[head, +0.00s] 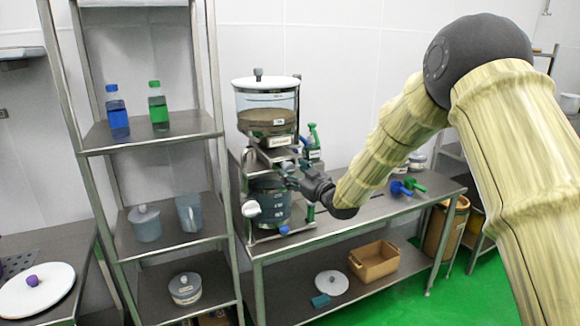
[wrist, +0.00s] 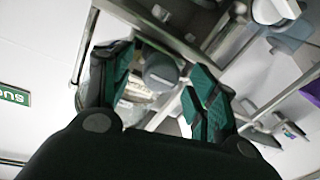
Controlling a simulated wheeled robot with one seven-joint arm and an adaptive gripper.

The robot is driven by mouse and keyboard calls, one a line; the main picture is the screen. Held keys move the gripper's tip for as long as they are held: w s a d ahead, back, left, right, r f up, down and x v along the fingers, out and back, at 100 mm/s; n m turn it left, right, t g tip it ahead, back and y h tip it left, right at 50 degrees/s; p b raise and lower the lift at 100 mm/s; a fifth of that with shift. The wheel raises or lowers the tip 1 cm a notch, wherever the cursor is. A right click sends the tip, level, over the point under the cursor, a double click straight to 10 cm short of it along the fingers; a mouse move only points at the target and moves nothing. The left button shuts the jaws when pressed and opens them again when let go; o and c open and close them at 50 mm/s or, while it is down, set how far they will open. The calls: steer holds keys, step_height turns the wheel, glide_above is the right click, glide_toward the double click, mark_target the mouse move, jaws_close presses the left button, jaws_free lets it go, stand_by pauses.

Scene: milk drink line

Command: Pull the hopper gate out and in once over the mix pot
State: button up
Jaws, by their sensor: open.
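The hopper (head: 266,108) is a clear round vessel with brown powder in it and a white lid with a dark knob. The hopper gate (head: 262,160) is a metal plate under it; my gripper hides part of it. The mix pot (head: 266,207), dark and see-through with scale marks, stands below the gate. My gripper (head: 288,172) is at the gate's right front. In the wrist view my gripper (wrist: 158,80) has its two green-padded fingers apart. A grey round knob (wrist: 160,72) shows between them, with gaps to both; I cannot tell whether it lies within reach of the pads.
A shelf rack (head: 150,140) at the left holds a blue bottle (head: 117,118), a green bottle (head: 158,112) and jugs. A green bottle stands close behind my gripper. The bench top (head: 350,218) is clear on the right up to blue and green handled items.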

mark_target(292, 171)
steer(key=shift+p+x, duration=0.4)
steer(key=shift+x, duration=1.15)
steer(key=shift+s, duration=0.1)
